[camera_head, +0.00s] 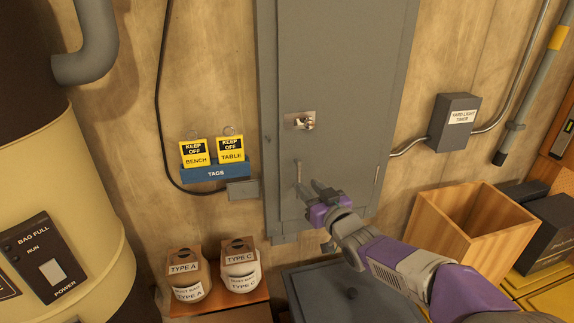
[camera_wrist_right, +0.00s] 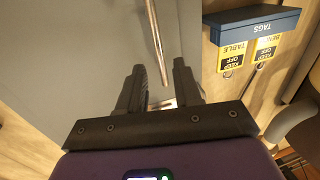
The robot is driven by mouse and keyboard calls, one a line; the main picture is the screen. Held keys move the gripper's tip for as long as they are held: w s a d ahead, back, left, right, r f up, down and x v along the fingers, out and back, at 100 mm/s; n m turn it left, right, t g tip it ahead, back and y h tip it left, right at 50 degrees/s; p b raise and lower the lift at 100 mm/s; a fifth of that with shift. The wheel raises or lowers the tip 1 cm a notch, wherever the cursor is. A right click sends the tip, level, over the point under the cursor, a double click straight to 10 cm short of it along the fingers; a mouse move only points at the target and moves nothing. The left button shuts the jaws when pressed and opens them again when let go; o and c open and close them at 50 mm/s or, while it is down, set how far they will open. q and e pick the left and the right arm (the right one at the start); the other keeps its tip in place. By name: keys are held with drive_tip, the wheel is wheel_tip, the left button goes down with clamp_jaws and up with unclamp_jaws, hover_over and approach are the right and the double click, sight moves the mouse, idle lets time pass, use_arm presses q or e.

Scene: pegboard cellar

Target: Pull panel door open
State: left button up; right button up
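The grey panel door (camera_head: 345,70) stands on the wall and looks shut. My right gripper (camera_head: 309,187) is at the handle's lower part, in front of the door. In the right wrist view its two fingers (camera_wrist_right: 158,68) are apart, with the handle (camera_wrist_right: 157,45) running down between them in the picture; neither finger clearly touches it. Whether the bar is fully inside the fingers cannot be told. My left gripper is not in view.
A blue tag holder (camera_head: 215,173) with two yellow tags hangs left of the door. A grey lidded bin (camera_head: 330,290) stands below. A wooden box (camera_head: 465,225) is at the right, under a timer box (camera_head: 453,122).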

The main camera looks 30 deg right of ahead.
sight(300, 177)
drive_tip(key=shift+r, duration=0.2)
drive_tip(key=shift+w, duration=0.35)
drive_tip(key=shift+w+d+p, duration=0.1)
drive_tip(key=shift+w+p, duration=0.55)
drive_tip(key=shift+w, duration=2.15)
drive_tip(key=shift+f, duration=0.1)
clamp_jaws()
